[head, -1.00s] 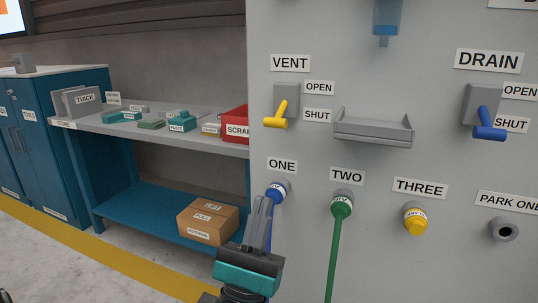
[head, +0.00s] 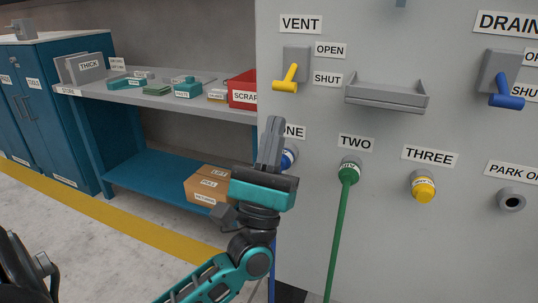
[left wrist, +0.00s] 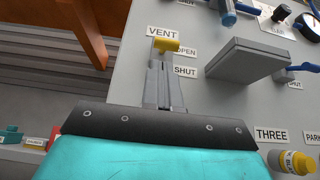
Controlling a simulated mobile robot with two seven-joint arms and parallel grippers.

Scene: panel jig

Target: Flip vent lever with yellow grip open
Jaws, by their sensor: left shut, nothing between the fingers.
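The vent lever has a yellow grip (head: 286,80) on a grey plate (head: 297,62) under the VENT label (head: 300,24). The grip hangs down and slightly left, level with the SHUT label (head: 327,80) and below the OPEN label (head: 330,50). My left gripper (head: 272,122) is shut and empty, pointing up below the lever, with a gap in the head view. In the left wrist view, the yellow grip (left wrist: 167,45) shows just past the shut fingertips (left wrist: 158,66), which hide part of the plate; contact cannot be told. My right gripper is not in view.
A grey tray (head: 387,95) juts from the panel right of the lever. Below are a blue plug (head: 290,157), partly hidden by my gripper, a green plug (head: 348,172) with a hose, and a yellow plug (head: 423,188). A blue drain lever (head: 505,90) is at right.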

